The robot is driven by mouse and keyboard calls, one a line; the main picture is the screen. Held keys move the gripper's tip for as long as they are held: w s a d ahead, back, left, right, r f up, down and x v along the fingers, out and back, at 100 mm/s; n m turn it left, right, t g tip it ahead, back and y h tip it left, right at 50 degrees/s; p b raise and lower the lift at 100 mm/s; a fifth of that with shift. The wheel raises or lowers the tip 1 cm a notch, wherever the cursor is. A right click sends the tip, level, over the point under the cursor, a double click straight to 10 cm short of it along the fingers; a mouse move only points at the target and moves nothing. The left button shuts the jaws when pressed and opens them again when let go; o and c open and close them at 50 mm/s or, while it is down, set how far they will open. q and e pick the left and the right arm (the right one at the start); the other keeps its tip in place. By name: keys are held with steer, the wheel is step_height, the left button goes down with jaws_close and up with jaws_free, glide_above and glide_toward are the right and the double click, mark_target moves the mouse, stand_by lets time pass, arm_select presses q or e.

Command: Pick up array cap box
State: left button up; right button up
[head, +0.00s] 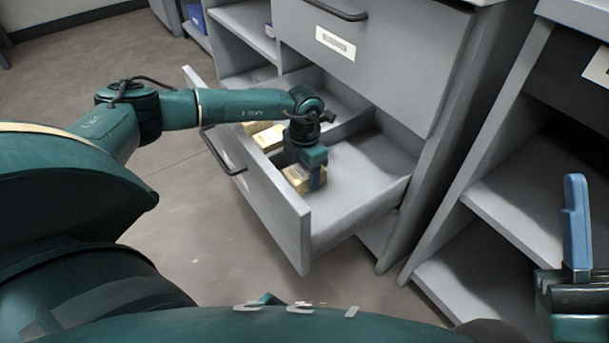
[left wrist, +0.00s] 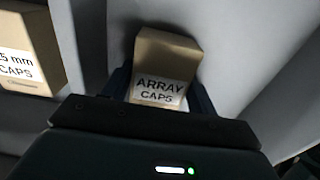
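The array cap box is a small cardboard box with a white label reading "ARRAY CAPS" (left wrist: 160,88). In the head view the box (head: 298,180) sits in the open drawer, partly hidden by my left gripper (head: 316,176), which reaches down over it. In the left wrist view the fingers of my left gripper (left wrist: 160,95) stand on either side of the box, very close to its sides. I cannot tell whether they press on it.
Other cardboard boxes (head: 268,137) lie farther back in the drawer; one in the left wrist view reads "5 mm CAPS" (left wrist: 28,50). The drawer's front panel (head: 262,200) and inner divider (head: 350,124) stand around the box. The drawer floor to the right is bare.

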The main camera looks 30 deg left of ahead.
arm_select(q)
steer(key=c, duration=0.6)
steer(key=shift+o, duration=0.2)
